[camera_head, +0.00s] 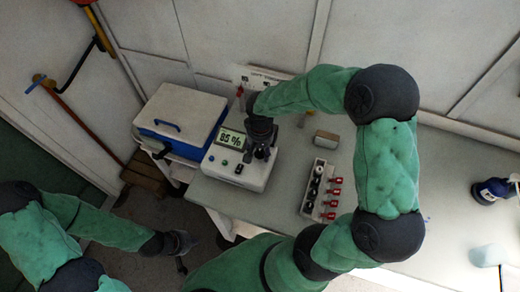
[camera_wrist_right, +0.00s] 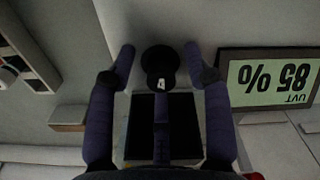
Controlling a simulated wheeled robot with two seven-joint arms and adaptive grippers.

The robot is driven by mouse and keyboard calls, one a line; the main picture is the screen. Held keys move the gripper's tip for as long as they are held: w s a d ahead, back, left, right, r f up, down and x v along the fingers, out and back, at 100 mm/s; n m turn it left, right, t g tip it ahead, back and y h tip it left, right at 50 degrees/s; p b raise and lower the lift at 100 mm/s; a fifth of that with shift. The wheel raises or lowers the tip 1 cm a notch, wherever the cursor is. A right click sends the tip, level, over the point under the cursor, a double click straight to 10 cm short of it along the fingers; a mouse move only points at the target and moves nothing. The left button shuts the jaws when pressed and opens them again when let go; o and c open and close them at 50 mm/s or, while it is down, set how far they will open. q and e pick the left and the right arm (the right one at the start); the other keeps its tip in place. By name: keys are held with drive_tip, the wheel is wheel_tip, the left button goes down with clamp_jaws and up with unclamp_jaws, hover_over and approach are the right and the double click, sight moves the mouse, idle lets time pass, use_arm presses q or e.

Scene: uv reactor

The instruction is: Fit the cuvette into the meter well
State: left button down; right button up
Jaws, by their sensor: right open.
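The meter (camera_head: 236,168) is a pale box on the bench; its screen (camera_wrist_right: 272,84) reads 85 % with UVT beside it. My right gripper (camera_head: 262,147) is over the meter, to the right of the screen, and hides the well. In the right wrist view its two fingers (camera_wrist_right: 158,52) stand apart, open. A dark round-topped piece with a small white mark (camera_wrist_right: 158,66), seemingly the cuvette's cap, sits between them with gaps at both sides. Whether it is fully seated I cannot tell. My left gripper (camera_head: 180,243) hangs low at the left, away from the bench.
A white rack (camera_head: 312,185) of dark- and red-capped vials stands right of the meter. A blue-and-white box (camera_head: 180,117) is at the left, and a small block (camera_head: 326,138) lies behind the rack. A dark blue bottle (camera_head: 491,190) is at far right.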

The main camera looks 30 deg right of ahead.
drive_tip(key=shift+r, duration=3.95)
